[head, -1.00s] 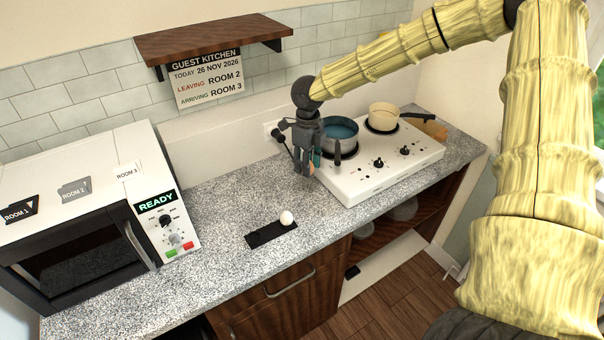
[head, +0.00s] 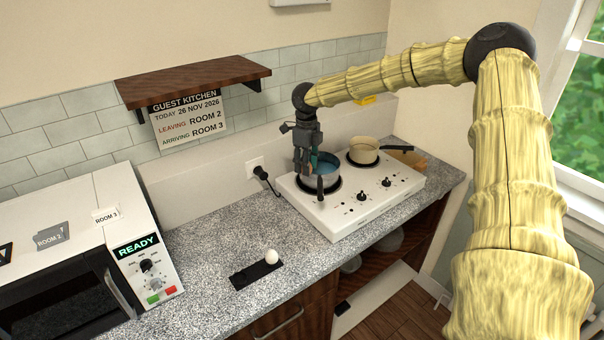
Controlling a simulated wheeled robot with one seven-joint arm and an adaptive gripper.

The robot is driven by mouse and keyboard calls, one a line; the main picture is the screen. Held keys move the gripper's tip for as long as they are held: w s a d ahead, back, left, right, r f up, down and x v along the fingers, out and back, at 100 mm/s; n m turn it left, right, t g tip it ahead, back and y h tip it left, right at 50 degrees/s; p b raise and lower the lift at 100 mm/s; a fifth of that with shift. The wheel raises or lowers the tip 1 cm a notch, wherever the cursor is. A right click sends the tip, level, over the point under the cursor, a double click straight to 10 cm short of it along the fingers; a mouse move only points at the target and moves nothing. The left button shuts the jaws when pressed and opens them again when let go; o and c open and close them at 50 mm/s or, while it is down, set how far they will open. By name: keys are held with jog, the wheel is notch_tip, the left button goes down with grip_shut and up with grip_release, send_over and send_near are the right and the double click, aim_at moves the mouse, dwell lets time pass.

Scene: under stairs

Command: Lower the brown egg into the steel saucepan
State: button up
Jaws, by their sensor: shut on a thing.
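The steel saucepan (head: 331,176) stands on the left burner of the white hob, with a blue inside and a dark handle pointing to the front. My gripper (head: 306,170) points down at the pan's left side, its fingers overlapping the pan's left part in the head view. I cannot tell how far the fingertips are above or inside the rim. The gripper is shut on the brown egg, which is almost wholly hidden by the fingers.
A cream pan (head: 364,152) stands on the right burner of the hob (head: 345,222). A white egg (head: 271,256) sits on a dark tray (head: 243,278) on the counter. A microwave (head: 75,215) is at left; a wooden shelf (head: 195,83) hangs above.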

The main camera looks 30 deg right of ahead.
jog(key=w+d+r, duration=0.1)
jog(key=w+d, duration=0.9)
jog(key=d, duration=0.3)
jog(key=shift+r+b, duration=0.3)
jog(key=shift+r, duration=0.1)
jog(key=shift+d+f, duration=0.1)
dwell(0.4)
jog(key=shift+f+b, duration=2.75)
jog(key=shift+f, duration=2.05)
jog(key=shift+f+b, duration=0.85)
jog(key=shift+f, duration=0.65)
